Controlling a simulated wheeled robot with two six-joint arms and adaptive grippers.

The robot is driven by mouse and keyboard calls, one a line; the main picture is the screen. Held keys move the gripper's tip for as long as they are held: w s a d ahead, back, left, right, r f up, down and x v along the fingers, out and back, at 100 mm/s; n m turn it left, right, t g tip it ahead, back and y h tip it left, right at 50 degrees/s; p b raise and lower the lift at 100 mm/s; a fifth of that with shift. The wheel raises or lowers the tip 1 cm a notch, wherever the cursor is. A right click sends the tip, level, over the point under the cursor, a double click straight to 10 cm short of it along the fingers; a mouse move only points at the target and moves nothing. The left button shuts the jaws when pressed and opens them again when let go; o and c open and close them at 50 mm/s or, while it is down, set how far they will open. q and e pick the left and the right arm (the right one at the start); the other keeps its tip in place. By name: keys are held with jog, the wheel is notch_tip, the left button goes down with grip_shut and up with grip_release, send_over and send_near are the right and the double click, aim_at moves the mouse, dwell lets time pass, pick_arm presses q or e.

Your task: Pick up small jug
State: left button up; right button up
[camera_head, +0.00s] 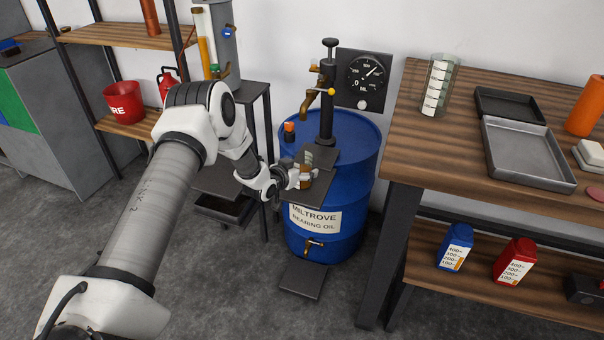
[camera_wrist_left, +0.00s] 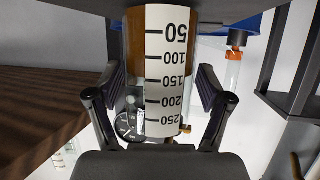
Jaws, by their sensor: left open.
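The small jug (camera_wrist_left: 165,75) is clear, with a white scale label from 50 to 250 and brown oil at its base end. It stands on the dark plate (camera_head: 302,187) at the front of the blue drum. In the head view the jug (camera_head: 307,171) is partly hidden by my left gripper (camera_head: 291,180). My left gripper is open, with one finger on each side of the jug in the left wrist view (camera_wrist_left: 160,105). That view is upside down. Gaps show between the fingers and the jug. My right gripper is out of view.
The blue oil drum (camera_head: 345,215) carries a pump (camera_head: 326,105) and a dial gauge (camera_head: 367,73) behind. A wooden bench (camera_head: 430,130) on the right holds a larger graduated jug (camera_head: 439,88) and a grey tray (camera_head: 525,155). A dark stand (camera_head: 215,178) is at the left.

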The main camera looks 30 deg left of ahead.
pick_arm(q)
jog(key=shift+r, duration=0.1)
jog(key=shift+c, duration=1.1)
jog(key=c, duration=1)
jog(key=shift+c, duration=0.8)
